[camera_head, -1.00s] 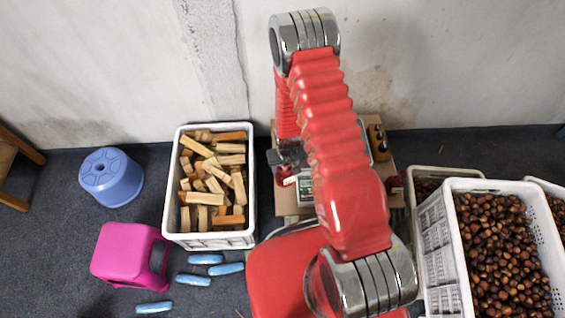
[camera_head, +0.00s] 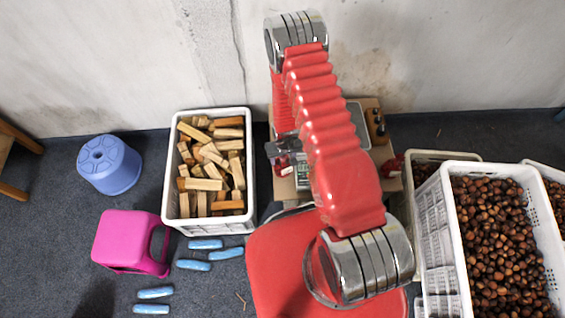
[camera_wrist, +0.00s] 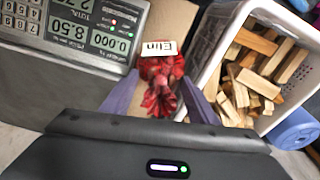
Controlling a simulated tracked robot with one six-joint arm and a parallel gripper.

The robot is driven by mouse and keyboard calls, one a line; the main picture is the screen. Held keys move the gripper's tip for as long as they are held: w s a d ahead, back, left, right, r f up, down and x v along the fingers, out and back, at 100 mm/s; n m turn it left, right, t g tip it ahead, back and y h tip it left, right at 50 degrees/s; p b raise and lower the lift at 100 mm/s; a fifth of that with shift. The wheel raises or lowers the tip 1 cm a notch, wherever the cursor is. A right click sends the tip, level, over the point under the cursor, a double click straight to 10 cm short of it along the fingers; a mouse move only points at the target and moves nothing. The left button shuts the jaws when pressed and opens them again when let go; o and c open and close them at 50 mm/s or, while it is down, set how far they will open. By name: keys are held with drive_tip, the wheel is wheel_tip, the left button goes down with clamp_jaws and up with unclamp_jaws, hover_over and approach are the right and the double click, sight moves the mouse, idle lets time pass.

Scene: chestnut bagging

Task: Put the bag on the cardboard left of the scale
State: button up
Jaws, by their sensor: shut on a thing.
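A red bag with a white "Elin" label (camera_wrist: 160,78) sits between the fingers of my gripper (camera_wrist: 158,98) in the wrist view. My gripper is shut on it. The bag is over the bare strip of brown cardboard (camera_wrist: 176,16) between the scale (camera_wrist: 95,38) and the wood crate. I cannot tell whether its bottom touches the cardboard. In the head view my gripper (camera_head: 283,153) is at the cardboard's left side, left of the scale's grey plate (camera_head: 357,121). My arm hides much of the scale and cardboard. The display reads 0.000 and 8.50.
A white crate of wood blocks (camera_head: 250,150) stands close left of the cardboard. Another red item (camera_head: 393,166) lies at the cardboard's right edge. Crates of chestnuts (camera_head: 434,235) stand right. A pink stool (camera_head: 125,238), blue stool (camera_head: 110,165) and several blue objects (camera_head: 195,265) are on the floor.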

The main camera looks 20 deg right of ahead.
sight(283, 163)
drive_tip(key=shift+f, duration=2.05)
drive_tip(key=o, duration=1.7)
drive_tip(key=shift+o, duration=0.2)
drive_tip(key=shift+s+r, duration=0.25)
drive_tip(key=shift+r, duration=1.75)
drive_tip(key=shift+s+r, duration=0.25)
drive_tip(key=shift+r, duration=1.7)
drive_tip(key=shift+s+r, duration=0.25)
drive_tip(key=shift+r, duration=1.75)
